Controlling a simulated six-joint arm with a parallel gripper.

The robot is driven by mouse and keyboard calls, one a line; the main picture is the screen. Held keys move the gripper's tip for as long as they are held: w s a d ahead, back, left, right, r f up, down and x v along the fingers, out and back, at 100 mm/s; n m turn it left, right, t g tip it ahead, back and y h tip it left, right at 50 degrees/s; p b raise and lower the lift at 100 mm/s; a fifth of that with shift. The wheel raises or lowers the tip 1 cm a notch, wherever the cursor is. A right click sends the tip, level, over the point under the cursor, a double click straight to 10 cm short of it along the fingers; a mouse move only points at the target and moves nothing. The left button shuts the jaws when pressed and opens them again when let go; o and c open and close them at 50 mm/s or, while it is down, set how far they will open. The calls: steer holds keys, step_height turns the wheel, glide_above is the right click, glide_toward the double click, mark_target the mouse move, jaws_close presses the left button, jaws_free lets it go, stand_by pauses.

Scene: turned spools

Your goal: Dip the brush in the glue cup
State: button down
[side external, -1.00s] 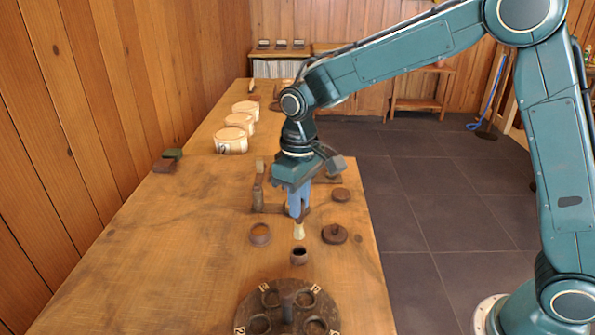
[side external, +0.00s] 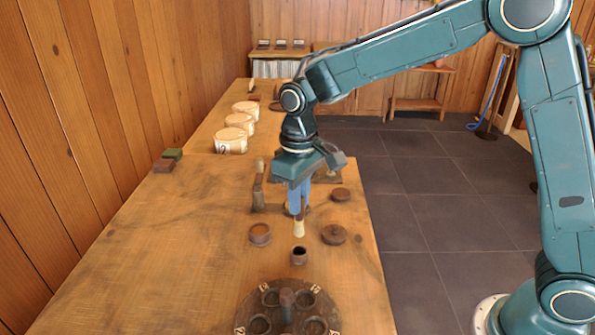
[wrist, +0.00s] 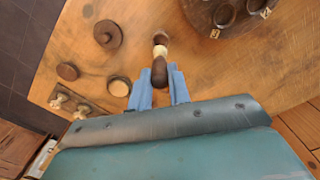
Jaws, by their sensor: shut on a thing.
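My gripper (side external: 299,210) is shut on the brush, with its blue fingers either side of the dark handle.
A dark round carousel (side external: 287,310) with cups stands just in front of the small cup. A knobbed lid (side external: 334,234) is to the right and a shallow round dish (side external: 260,233) to the left. Upright wooden blocks (side external: 258,190) stand behind.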

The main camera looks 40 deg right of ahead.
steer(key=shift+w, duration=0.1)
steer(key=w+a+r, duration=0.2)
steer(key=w, duration=0.8)
steer(key=shift+w+a, duration=0.25)
steer(key=shift+w, duration=0.15)
steer(key=shift+f, duration=0.25)
steer(key=shift+f, duration=2.8)
steer(key=shift+f, duration=0.65)
stand_by(0.8)
steer(key=shift+r, duration=0.15)
step_height(320, 180, up, 7)
stand_by(1.1)
stand_by(0.4)
